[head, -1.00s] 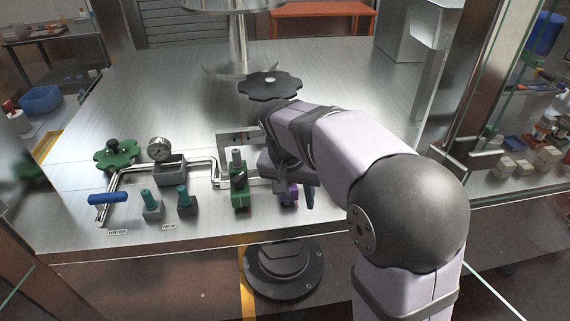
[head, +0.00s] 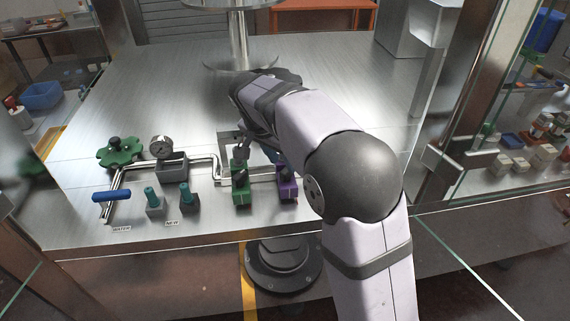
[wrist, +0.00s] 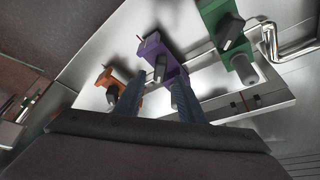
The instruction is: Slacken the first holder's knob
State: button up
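A green holder (head: 241,189) with a black knob (head: 241,172) stands at the end of the pipe. A purple holder (head: 288,188) with a dark knob stands to its right. No label shows which is first. In the wrist view, the green holder (wrist: 222,22), the purple holder (wrist: 158,50) and an orange holder (wrist: 113,88) stand in a row, each with a dark knob. My gripper (wrist: 158,82) is open, its two blue fingers apart, with the purple holder's knob between and beyond the tips. In the head view, my arm hides the orange holder and most of the gripper.
A pressure gauge (head: 162,146), a green handwheel (head: 120,152), a blue-handled valve (head: 112,195) and two teal-topped pieces stand to the left. A metal post (head: 238,40) rises behind my arm. The steel bench is clear at the back left.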

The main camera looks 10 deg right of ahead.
aim_at(286, 169)
jog(key=shift+p+x, duration=0.5)
jog(key=shift+x, duration=1.5)
grip_shut()
